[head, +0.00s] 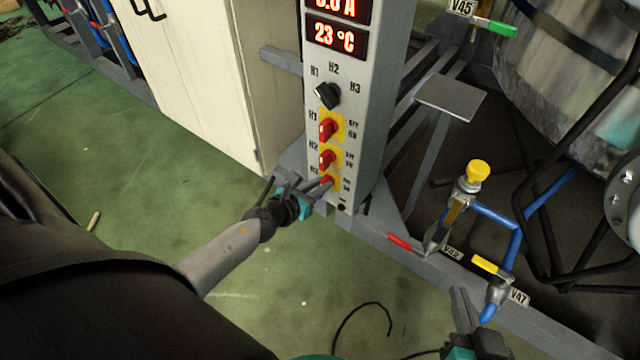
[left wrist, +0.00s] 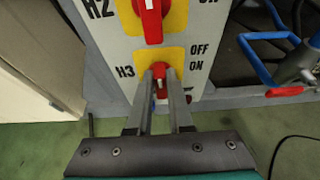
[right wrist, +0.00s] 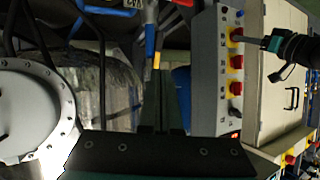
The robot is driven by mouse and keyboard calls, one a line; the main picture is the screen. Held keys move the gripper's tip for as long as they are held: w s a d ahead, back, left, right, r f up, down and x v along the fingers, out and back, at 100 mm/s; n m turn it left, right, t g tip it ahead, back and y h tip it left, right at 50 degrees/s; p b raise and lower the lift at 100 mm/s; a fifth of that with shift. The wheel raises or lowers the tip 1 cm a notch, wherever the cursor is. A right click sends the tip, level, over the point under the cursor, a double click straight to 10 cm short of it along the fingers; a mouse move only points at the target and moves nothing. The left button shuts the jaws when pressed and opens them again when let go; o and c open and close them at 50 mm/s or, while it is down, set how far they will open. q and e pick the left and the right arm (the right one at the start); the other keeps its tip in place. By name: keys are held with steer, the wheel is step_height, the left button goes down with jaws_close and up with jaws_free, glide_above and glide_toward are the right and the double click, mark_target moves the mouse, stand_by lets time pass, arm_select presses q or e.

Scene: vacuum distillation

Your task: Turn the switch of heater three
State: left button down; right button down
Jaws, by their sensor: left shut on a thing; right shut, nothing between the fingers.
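The heater three switch is a red knob (left wrist: 159,70) on a yellow plate marked H3, OFF and ON, lowest of three on the grey panel (head: 350,110). My left gripper (head: 325,184) is at this knob. In the left wrist view its two fingers (left wrist: 160,84) are closed around the knob, one on each side, and hide part of its handle. The exact turn of the knob is hard to tell. My right gripper (head: 464,308) is low at the right of the head view, away from the panel. Its fingers (right wrist: 162,90) are shut and empty.
The red H2 knob (head: 326,159), red H1 knob (head: 327,129) and black selector (head: 327,95) sit above H3. The display (head: 336,36) reads 23 °C. A cream cabinet (head: 200,70) stands left. Valves with red (head: 403,243) and yellow (head: 484,264) handles are near my right gripper.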

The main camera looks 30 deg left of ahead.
stand_by(0.4)
arm_select(q)
steer(key=shift+d+f+m+t+y+b, duration=0.3)
steer(key=shift+m+t+y, duration=0.6)
steer(key=shift+m, duration=1.4)
steer(key=shift+d+f+m+t+y+b, duration=0.3)
steer(key=shift+m+y, duration=1)
steer(key=shift+m, duration=1)
steer(key=shift+d+f+m+t+y+b, duration=0.3)
steer(key=shift+m+t+y, duration=0.6)
steer(key=shift+m, duration=1.4)
arm_select(e)
steer(key=shift+s+a+r+t+y, duration=0.15)
steer(key=shift+a+r+t+y, duration=0.4)
steer(key=shift+t, duration=0.25)
steer(key=shift+s+a+r+t+y, duration=0.1)
steer(key=shift+a+r+t+y, duration=0.2)
steer(key=shift+a+t, duration=0.45)
steer(key=shift+d+r, duration=0.1)
